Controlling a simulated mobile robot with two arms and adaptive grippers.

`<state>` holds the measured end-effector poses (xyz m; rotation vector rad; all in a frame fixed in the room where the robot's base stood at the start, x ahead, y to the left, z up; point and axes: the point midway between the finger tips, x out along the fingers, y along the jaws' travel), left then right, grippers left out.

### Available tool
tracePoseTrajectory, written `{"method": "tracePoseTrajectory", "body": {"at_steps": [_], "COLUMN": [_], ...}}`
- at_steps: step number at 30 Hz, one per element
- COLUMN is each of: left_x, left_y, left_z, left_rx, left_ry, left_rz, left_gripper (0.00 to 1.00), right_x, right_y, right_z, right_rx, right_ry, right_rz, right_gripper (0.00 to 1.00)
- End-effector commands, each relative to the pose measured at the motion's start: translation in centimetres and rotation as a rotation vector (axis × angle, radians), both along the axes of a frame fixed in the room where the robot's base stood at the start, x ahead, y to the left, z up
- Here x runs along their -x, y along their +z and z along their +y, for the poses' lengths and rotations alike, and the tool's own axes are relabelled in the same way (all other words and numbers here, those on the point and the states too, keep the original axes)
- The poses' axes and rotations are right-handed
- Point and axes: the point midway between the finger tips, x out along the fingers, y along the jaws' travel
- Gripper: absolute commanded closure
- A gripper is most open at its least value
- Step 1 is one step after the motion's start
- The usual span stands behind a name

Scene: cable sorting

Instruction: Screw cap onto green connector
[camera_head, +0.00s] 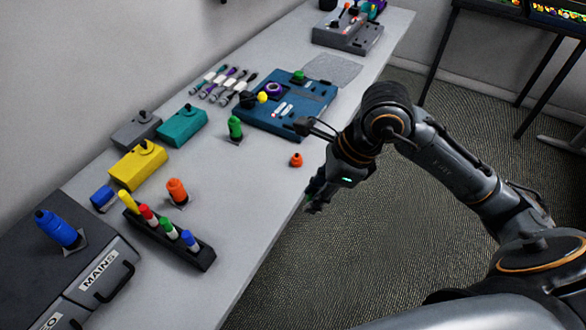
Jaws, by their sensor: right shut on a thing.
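The green connector (235,128) stands upright on a small plate on the table, left of the blue panel box. My right gripper (313,197) hangs past the table's right edge, to the right of and nearer than the green connector, and apart from it. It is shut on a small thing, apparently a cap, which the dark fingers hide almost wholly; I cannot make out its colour. A loose orange cap (296,160) sits on the table close to the gripper's left. My left gripper is out of view.
An orange connector (177,192), a black rack of coloured pens (163,235), a blue cap (102,198) and a yellow box (138,167) stand nearer. The blue panel box (315,100) lies behind. The tabletop between the orange cap and the rack is clear.

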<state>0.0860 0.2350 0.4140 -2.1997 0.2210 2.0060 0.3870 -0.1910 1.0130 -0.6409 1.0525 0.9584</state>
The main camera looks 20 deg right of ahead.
Motion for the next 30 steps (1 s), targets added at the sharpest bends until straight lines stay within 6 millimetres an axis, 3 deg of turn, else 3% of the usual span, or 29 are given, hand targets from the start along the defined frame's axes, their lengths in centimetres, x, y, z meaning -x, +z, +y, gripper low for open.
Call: {"method": "tracePoseTrajectory", "body": {"at_steps": [5,17,24,30], "left_x": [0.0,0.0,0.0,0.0], "left_y": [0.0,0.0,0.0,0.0], "left_z": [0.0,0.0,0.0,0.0], "left_rx": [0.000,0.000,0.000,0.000], "left_ry": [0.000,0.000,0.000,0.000], "left_rz": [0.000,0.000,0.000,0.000], "left_gripper": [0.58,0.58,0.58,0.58], "right_x": [0.2,1.7,3.2,4.1], "right_y": [-1.9,-8.6,-12.5,-14.5], "right_z": [0.4,1.5,1.0,0.3], "right_rx": [-0.001,-0.002,0.000,0.002], "right_ry": [0.219,1.117,1.675,1.965], "right_rz": [0.007,0.007,0.007,0.005], "right_gripper": [0.84,0.84,0.84,0.84]}}
